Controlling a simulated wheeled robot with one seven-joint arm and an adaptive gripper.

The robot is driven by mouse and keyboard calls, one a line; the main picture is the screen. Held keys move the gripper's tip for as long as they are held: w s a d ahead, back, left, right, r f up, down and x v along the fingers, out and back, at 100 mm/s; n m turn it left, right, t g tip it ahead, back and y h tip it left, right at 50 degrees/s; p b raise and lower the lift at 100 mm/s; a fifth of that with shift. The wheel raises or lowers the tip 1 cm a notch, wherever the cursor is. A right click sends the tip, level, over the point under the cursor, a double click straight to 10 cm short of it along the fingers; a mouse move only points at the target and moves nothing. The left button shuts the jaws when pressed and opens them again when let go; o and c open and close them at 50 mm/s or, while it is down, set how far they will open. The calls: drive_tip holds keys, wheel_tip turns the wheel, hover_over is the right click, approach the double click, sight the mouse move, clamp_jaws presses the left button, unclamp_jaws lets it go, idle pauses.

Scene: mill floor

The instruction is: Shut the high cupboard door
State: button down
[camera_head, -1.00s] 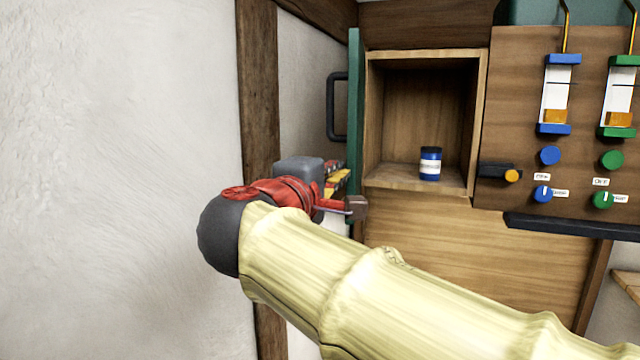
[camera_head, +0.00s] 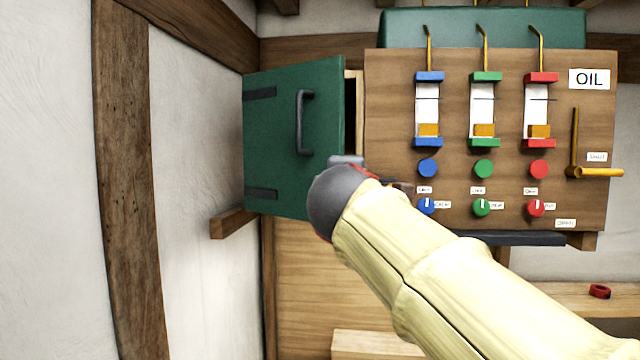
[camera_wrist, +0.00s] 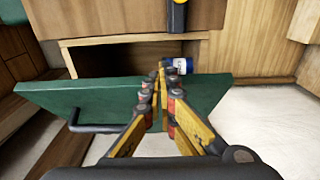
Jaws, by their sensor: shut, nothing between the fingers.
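The high cupboard's green door (camera_head: 285,125) is partly open in the head view, swung well across the opening, with a dark gap at its right edge. Its dark handle (camera_head: 303,122) faces outward. In the wrist view the door (camera_wrist: 75,97) stands out from the cupboard (camera_wrist: 110,60), whose interior shows behind it. A blue and white jar (camera_wrist: 182,66) is inside. My gripper (camera_wrist: 160,80) is shut and empty, its fingers overlapping the door's edge in the picture; I cannot tell whether they touch it. In the head view my arm mostly hides the gripper.
Right of the cupboard is a wooden oil panel (camera_head: 385,130) with levers, gauges and knobs. A dark ledge (camera_head: 515,238) runs below it. A bench (camera_head: 560,297) with a red ring (camera_head: 600,291) is at lower right. A wall and timber post (camera_head: 125,180) stand left.

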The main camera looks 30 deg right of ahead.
drive_tip(key=w+d+p, duration=0.2)
drive_tip(key=w+d, duration=0.5)
drive_tip(key=d, duration=0.5)
drive_tip(key=shift+w+d+p, duration=0.25)
drive_tip(key=shift+w+p, duration=0.05)
